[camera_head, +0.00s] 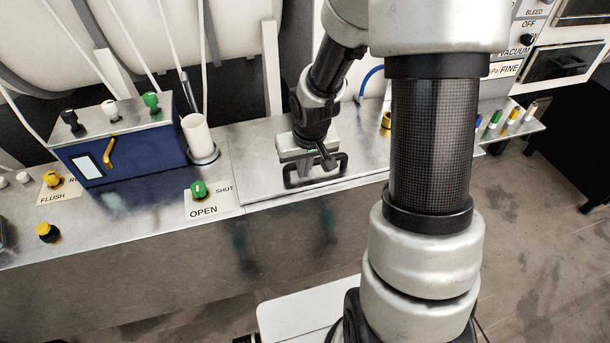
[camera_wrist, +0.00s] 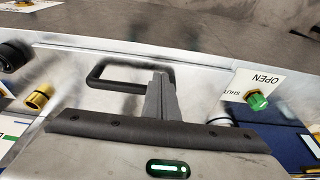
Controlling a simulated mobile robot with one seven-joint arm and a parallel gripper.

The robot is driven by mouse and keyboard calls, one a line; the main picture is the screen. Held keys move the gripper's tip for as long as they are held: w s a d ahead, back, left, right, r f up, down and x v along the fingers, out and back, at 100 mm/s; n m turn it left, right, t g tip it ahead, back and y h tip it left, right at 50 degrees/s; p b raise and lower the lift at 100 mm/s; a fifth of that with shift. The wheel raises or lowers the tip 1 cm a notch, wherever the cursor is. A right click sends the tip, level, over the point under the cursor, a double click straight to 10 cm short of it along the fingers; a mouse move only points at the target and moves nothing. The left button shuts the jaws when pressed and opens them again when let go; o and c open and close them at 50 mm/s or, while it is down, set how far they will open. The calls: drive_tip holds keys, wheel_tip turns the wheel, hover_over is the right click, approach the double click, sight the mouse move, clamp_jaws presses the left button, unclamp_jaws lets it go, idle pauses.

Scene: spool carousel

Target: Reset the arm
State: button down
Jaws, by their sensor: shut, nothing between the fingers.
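My gripper (camera_head: 327,160) is above the steel bench, over a black bar handle (camera_head: 303,183). Its fingers are shut with nothing between them. In the wrist view the closed grey fingers (camera_wrist: 161,92) overlap the right end of the same handle (camera_wrist: 104,84). I cannot tell whether they touch it. My forearm reaches down from the top of the head view and hides part of the bench to the right.
A blue box (camera_head: 130,153) with several knobs stands at left, beside a white cylinder (camera_head: 198,136). A green knob (camera_head: 199,190) sits on an OPEN/SHUT plate. A yellow knob (camera_head: 47,232) is near the front edge. Coloured plugs (camera_head: 512,115) stand at right.

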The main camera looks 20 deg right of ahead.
drive_tip(key=s+r+t+h+p, duration=0.1)
drive_tip(key=s+r, duration=0.4)
drive_tip(key=r, duration=0.7)
drive_tip(key=s+r+t+p, duration=0.15)
drive_tip(key=s+r, duration=0.25)
drive_tip(key=r, duration=0.7)
drive_tip(key=s+a+r+y, duration=0.1)
drive_tip(key=s+a+r, duration=0.1)
drive_tip(key=s+r, duration=0.3)
drive_tip(key=s, duration=0.4)
drive_tip(key=shift+s+a+p, duration=0.15)
drive_tip(key=shift+s+p, duration=0.05)
drive_tip(key=shift+p, duration=0.2)
